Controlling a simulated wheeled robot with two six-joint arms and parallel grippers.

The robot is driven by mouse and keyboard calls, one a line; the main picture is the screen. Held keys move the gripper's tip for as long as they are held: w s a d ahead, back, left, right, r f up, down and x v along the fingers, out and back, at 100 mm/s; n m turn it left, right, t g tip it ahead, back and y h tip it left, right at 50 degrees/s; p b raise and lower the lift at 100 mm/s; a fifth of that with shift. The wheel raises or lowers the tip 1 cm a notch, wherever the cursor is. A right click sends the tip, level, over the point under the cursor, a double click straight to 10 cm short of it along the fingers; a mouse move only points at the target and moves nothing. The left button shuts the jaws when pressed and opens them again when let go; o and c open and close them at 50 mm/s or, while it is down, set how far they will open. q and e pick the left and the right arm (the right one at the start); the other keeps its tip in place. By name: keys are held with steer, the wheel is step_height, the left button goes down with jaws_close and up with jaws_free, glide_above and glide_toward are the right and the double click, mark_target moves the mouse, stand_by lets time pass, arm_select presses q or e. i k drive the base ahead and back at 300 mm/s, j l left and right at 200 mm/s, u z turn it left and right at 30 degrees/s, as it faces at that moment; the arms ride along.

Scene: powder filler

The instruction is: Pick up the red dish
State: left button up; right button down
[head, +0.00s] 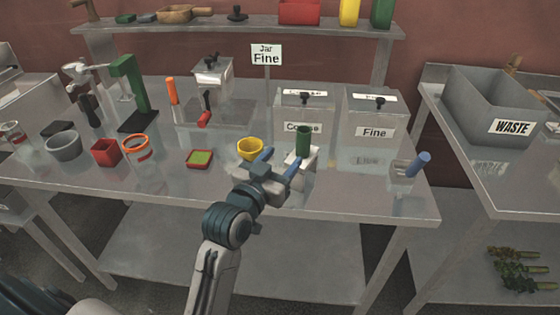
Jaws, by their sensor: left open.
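A shallow square red dish (199,160) with a green inside lies flat on the metal table, left of the yellow bowl (250,149). A deeper red square container (106,152) stands further left, beside a clear jar with an orange rim (136,148). My left gripper (279,164) is open, its blue fingers apart, to the right of the red dish and near the yellow bowl. A small white stand with a green cylinder (303,140) is just behind its fingers; I cannot tell whether they touch. My right gripper is out of view.
A grey bowl (63,146) and a green press (130,92) are at left. A WASTE bin (490,108) is on the right table. The table front by the dish is clear.

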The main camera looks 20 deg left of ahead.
mark_target(201, 159)
steer(key=u, duration=1.3)
